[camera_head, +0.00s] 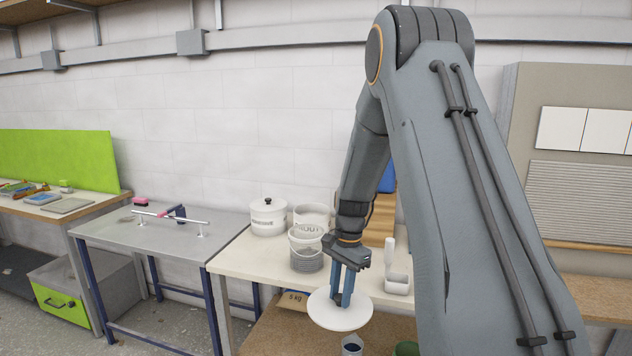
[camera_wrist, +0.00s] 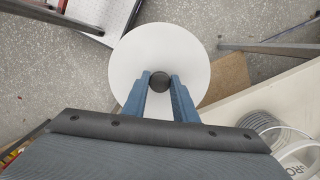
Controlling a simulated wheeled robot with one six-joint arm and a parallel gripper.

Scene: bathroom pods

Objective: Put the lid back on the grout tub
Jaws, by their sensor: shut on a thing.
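My gripper (camera_head: 343,300) is shut on the black knob (camera_wrist: 159,81) of a round white lid (camera_head: 335,315), and the lid hangs below the fingers. In the wrist view the lid (camera_wrist: 160,45) shows whole, out over the floor beyond the table's edge. The white grout tub (camera_head: 312,214) stands open at the back of the table, left of my gripper in the head view and partly hidden by a ribbed bucket. In the wrist view the grout tub (camera_wrist: 303,152) shows only in part at the lower right corner.
The ribbed clear and grey bucket (camera_head: 306,250) stands in front of the grout tub. A lidded white adhesive tub (camera_head: 268,218) stands to its left. White holders (camera_head: 397,280) stand to the right of my gripper. A grey bench (camera_head: 165,240) with a rail is further left.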

